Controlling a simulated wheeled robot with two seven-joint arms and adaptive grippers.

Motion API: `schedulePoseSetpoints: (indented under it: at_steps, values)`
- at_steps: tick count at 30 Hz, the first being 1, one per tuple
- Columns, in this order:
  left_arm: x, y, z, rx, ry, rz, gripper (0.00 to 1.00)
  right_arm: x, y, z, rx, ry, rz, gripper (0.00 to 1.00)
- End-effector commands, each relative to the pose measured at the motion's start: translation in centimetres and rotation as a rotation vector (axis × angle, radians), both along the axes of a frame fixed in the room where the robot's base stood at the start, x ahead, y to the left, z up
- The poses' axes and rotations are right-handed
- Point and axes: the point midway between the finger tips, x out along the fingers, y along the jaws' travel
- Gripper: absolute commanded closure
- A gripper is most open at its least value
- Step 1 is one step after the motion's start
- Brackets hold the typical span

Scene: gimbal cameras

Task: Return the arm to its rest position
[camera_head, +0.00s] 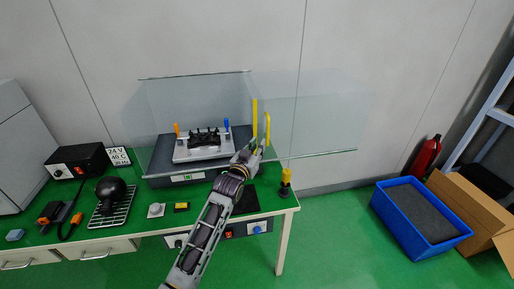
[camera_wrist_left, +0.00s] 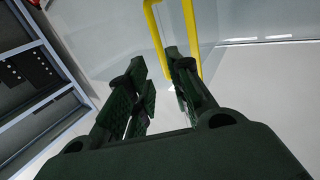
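My left arm reaches up over the table's right part, and its left gripper (camera_head: 256,147) is just in front of the yellow handle (camera_head: 267,128) of the open glass door (camera_head: 315,115). In the left wrist view the dark fingers of the left gripper (camera_wrist_left: 157,65) stand apart with nothing between them. The yellow handle also shows in that view (camera_wrist_left: 156,32), beyond the fingertips. I cannot tell whether the fingers touch it. My right gripper is in neither view.
The glass enclosure holds a black part on a metal fixture (camera_head: 203,151). The green table (camera_head: 130,222) carries a black control box (camera_head: 77,160) and a dark round object on a rack (camera_head: 110,190). A blue crate (camera_head: 420,244) stands on the floor at right, by a cardboard box (camera_head: 470,210).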

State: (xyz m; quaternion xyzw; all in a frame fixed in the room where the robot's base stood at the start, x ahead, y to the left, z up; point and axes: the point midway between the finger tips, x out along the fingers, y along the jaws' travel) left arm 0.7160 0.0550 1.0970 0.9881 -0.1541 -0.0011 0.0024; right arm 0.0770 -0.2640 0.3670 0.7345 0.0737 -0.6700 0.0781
Motion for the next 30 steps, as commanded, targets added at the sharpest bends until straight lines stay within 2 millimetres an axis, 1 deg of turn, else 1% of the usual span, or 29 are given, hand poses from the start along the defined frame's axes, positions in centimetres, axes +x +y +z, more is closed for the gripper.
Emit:
schedulePoseSetpoints:
  at_steps: [4, 7, 11, 14, 17, 21, 23, 29, 30]
  values:
    - [-0.1, 0.1, -0.2, 0.001, 0.005, 0.001, 0.79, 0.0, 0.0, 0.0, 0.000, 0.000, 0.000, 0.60]
    - [-0.5, 0.4, -0.8, 0.006, 0.025, 0.005, 0.79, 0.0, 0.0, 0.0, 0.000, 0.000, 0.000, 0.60]
    - [-1.6, 1.2, -2.5, 0.019, 0.082, 0.016, 0.79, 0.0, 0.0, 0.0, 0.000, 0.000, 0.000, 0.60]
    - [-3.1, 2.2, -4.5, 0.035, 0.150, 0.028, 0.79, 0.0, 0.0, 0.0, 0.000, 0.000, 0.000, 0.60]
    - [-4.9, 3.4, -6.7, 0.055, 0.228, 0.043, 0.79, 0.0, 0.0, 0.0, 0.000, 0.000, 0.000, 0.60]
    - [-8.0, 5.2, -9.7, 0.085, 0.348, 0.061, 0.79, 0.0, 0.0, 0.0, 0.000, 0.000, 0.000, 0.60]
    - [-9.4, 6.0, -10.9, 0.098, 0.398, 0.070, 0.79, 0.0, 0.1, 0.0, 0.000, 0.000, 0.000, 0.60]
    - [-14.6, 8.4, -14.4, 0.143, 0.568, 0.092, 0.79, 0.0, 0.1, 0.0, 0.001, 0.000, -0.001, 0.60]
    - [-15.7, 8.9, -15.0, 0.152, 0.601, 0.096, 0.79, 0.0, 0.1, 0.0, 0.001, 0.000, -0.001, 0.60]
